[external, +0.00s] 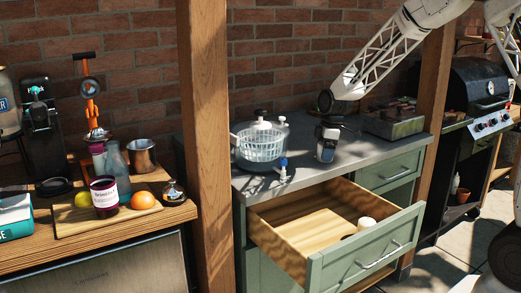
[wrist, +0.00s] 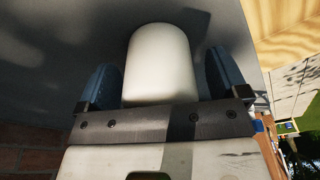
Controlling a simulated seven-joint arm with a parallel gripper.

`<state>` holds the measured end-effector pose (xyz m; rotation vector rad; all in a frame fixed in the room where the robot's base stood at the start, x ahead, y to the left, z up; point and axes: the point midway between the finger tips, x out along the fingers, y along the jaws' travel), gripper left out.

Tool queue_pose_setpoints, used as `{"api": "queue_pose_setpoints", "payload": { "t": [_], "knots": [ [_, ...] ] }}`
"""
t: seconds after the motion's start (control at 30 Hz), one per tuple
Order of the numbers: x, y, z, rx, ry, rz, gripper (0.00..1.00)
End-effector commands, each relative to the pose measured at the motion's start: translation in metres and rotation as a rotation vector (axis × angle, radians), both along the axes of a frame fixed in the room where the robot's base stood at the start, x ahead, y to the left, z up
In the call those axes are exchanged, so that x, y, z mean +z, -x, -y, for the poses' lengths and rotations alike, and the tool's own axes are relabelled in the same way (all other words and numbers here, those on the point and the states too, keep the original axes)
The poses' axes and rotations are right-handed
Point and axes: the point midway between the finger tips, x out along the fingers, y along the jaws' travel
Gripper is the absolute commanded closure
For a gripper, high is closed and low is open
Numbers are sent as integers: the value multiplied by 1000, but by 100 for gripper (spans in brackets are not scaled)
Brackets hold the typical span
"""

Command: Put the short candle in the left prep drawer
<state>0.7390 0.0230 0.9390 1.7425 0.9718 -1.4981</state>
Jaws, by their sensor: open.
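My gripper (external: 326,150) is low over the grey counter, right of the salad spinner. In the wrist view its two blue fingers (wrist: 160,68) are open, one on each side of a white, round-edged cylinder (wrist: 160,60) that looks like a candle. Gaps show between the cylinder and both fingers. In the external view my gripper mostly hides this cylinder. A green-fronted drawer (external: 335,262) below the counter is pulled open. A short pale cylinder (external: 366,224) stands inside it, near the front right. I cannot tell which cylinder is the short candle.
The salad spinner (external: 262,146) and a small blue-topped item (external: 283,170) are left of my gripper. A metal box (external: 393,122) stands behind it to the right. A wooden post (external: 205,150) rises at the counter's left end. The open drawer has bare floor at left.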

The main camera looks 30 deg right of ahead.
Motion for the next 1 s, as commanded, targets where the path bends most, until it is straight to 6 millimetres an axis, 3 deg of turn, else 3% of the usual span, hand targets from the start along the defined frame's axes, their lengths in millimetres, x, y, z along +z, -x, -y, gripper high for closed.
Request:
{"api": "queue_pose_setpoints", "payload": {
  "t": [0.47, 0.87, 1.0],
  "knots": [
    [0, 0, 0, 0, 0, 0, 8],
    [0, 0, 0, 0, 0, 0, 69],
    [0, 0, 0, 0, 0, 0, 70]
  ]
}}
